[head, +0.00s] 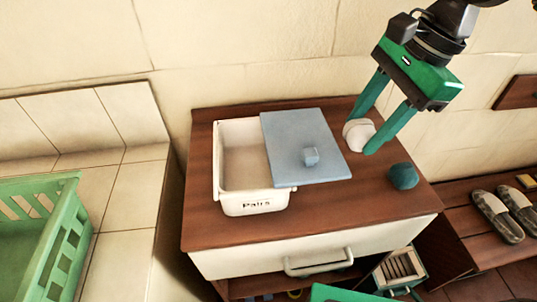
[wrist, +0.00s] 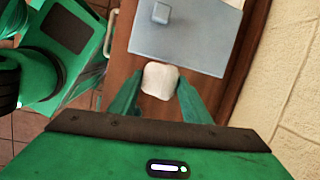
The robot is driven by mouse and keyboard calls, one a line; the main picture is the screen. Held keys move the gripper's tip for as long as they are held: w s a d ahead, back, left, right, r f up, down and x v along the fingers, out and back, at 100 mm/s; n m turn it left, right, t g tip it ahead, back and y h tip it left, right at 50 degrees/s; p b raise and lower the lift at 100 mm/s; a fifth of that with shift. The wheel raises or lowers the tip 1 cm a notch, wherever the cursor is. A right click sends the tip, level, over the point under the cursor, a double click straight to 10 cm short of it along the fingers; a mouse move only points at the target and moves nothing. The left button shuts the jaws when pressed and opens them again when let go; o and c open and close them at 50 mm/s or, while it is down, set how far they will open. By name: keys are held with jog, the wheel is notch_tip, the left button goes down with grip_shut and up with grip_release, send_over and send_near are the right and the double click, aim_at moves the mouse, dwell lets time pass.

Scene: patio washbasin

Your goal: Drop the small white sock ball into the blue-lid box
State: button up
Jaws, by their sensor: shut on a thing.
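The small white sock ball (head: 358,134) is between the green fingers of my gripper (head: 368,136), at the right of the cabinet top. It also shows in the wrist view (wrist: 160,80) between the fingertips (wrist: 158,88), and my gripper is shut on it. I cannot tell whether the ball still touches the wood. The white box (head: 255,203), marked "Pairs", stands to the left. Its blue lid (head: 290,135) is slid to the right, so the left part of the box is open and looks empty. The lid also shows in the wrist view (wrist: 195,40).
A dark teal sock ball (head: 403,176) lies on the cabinet top (head: 330,205), right of and in front of my gripper. A green crate (head: 60,235) stands on the tiled ledge at the left. Slippers (head: 497,215) lie on a bench at the right. A wall runs behind.

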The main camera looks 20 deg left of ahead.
jog(key=a+r, duration=0.1)
jog(key=a, duration=0.2)
jog(key=a+r, duration=0.1)
jog(key=a, duration=0.1)
jog(key=a+r, duration=0.1)
jog(key=a, duration=0.2)
jog(key=shift+s+a+r, duration=0.3)
jog(key=shift+a+r, duration=0.05)
jog(key=shift+r, duration=0.05)
jog(key=s+a+r, duration=0.1)
jog(key=a, duration=0.3)
jog(key=s+a+r, duration=0.2)
jog(key=a, duration=0.3)
jog(key=shift+s+a+r, duration=0.15)
jog(key=shift+s+r, duration=0.1)
jog(key=shift+s, duration=0.05)
jog(key=shift+f, duration=2.9)
jog(key=o, duration=1.1)
